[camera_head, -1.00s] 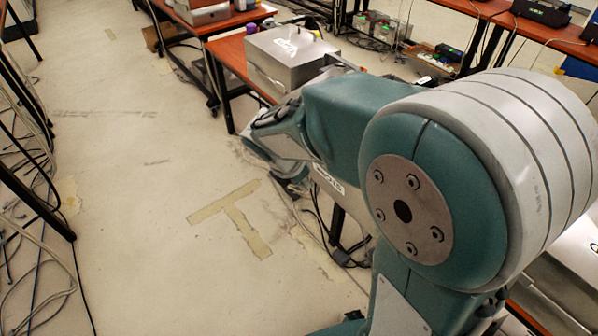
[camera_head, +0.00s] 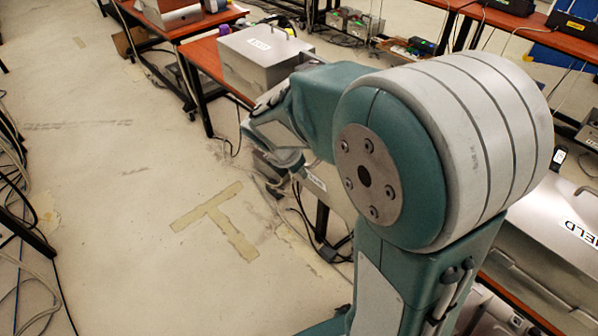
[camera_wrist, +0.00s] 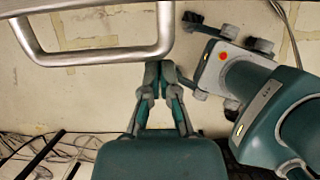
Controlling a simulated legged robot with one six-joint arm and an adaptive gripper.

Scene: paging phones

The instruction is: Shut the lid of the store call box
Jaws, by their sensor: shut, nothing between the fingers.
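A metal bar handle (camera_wrist: 95,52) crosses the upper left of the wrist view, close to the camera. Its box or lid is out of that view. My gripper (camera_wrist: 160,68) is shut and empty, with its fingertips just below the handle's right end; I cannot tell whether they touch. In the head view my arm hides the gripper. A grey metal box (camera_head: 270,72) with a top handle and a label too small to read stands on a table; its lid looks shut. I cannot tell which box is the store call box.
Another grey metal box (camera_head: 535,245), with a label ending "IELD", stands near right, partly behind my arm. A wooden table (camera_head: 205,60) holds the far box. Cables (camera_head: 25,270) lie on the left floor. The middle floor with a tape T (camera_head: 218,222) is clear.

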